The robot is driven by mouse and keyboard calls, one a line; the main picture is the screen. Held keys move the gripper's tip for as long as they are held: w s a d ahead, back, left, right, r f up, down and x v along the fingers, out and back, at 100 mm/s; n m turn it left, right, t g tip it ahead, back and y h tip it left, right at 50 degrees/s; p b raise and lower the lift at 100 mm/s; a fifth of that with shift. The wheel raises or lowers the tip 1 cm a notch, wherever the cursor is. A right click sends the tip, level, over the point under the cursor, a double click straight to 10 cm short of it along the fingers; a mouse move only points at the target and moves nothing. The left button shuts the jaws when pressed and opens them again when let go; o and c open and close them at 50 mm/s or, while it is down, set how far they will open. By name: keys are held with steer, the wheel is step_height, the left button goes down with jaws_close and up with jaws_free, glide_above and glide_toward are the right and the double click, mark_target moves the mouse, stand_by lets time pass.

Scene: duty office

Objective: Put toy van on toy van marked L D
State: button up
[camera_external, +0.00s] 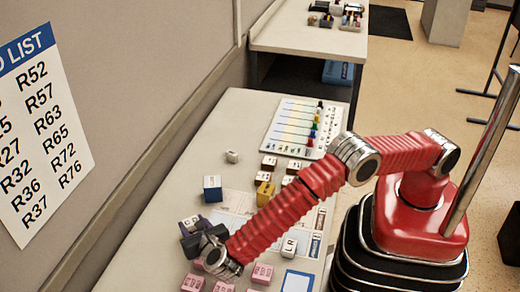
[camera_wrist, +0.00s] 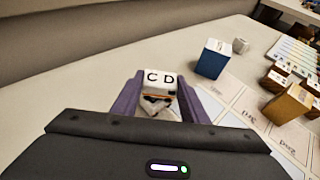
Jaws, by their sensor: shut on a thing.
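My gripper (camera_external: 206,240) is low over the near part of the table. In the wrist view its purple fingers (camera_wrist: 158,88) are shut on a white-topped toy van (camera_wrist: 160,78) marked C D, with an orange band below the top. In the outside view the held van (camera_external: 191,221) shows partly beside the dark fingers. A white toy van (camera_external: 289,246) stands apart, to the right of my gripper; its marking looks like L and a second letter that I cannot read surely. Whether the held van touches anything below is hidden.
Pink blocks (camera_external: 262,273) stand around the near end of the table. A blue block (camera_external: 212,188), a yellow block (camera_external: 265,195) and a small white cube (camera_external: 232,156) stand farther back. A white board (camera_external: 287,125) with coloured markers lies beyond. The table's left side is clear.

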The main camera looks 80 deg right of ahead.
steer(key=shift+f, duration=0.2)
steer(key=o, duration=1.1)
steer(key=shift+c, duration=0.2)
steer(key=shift+r, duration=0.1)
steer(key=v, duration=1.2)
